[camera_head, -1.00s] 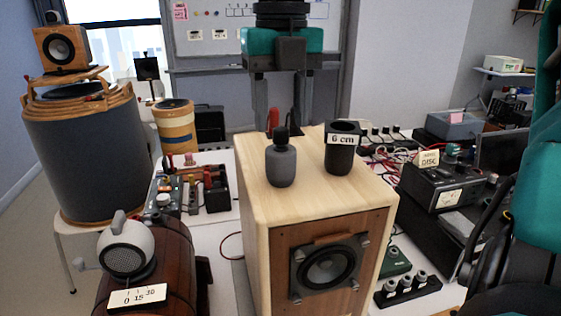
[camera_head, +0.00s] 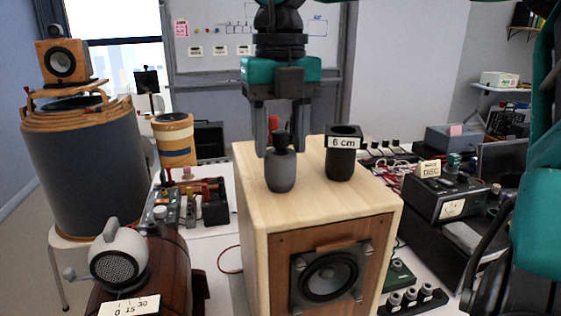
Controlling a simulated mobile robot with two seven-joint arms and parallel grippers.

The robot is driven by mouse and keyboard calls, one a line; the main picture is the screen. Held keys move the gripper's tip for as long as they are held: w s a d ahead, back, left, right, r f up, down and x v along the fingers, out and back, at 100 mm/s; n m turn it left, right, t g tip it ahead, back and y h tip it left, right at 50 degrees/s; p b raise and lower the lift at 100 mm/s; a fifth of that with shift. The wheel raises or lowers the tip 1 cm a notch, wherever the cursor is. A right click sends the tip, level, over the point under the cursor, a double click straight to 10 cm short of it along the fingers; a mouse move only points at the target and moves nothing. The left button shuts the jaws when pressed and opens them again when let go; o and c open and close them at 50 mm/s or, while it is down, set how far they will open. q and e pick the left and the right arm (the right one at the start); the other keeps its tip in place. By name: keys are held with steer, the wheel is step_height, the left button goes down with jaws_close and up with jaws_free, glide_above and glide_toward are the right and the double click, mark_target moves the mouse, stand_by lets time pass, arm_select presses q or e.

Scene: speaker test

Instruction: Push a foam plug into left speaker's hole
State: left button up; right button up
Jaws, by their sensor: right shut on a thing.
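A dark grey, rounded plug-like piece (camera_head: 280,174) with a narrow black top stands upright on a pale wooden speaker cabinet (camera_head: 250,208). I take it for the foam plug. My right gripper (camera_head: 281,148) points straight down from above, its two fingers on either side of the black top, shut on it. A black open-topped cup or tube (camera_head: 341,164) labelled "6 cm" stands just right of the plug, apart from it. The cabinet's front holds a driver (camera_head: 330,277); I cannot tell which hole is the left speaker's. My left gripper is not in view.
A brown barrel-like body with a grey round-grilled device (camera_head: 119,260) stands at front left. A big drum-shaped speaker (camera_head: 88,165) bears a small wooden speaker (camera_head: 66,61). A black meter box (camera_head: 445,192) stands at right. A teal arm part of mine fills the right edge.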

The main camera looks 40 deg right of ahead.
steer(key=shift+c, duration=0.7)
steer(key=shift+r+p, duration=2.05)
steer(key=shift+r, duration=0.5)
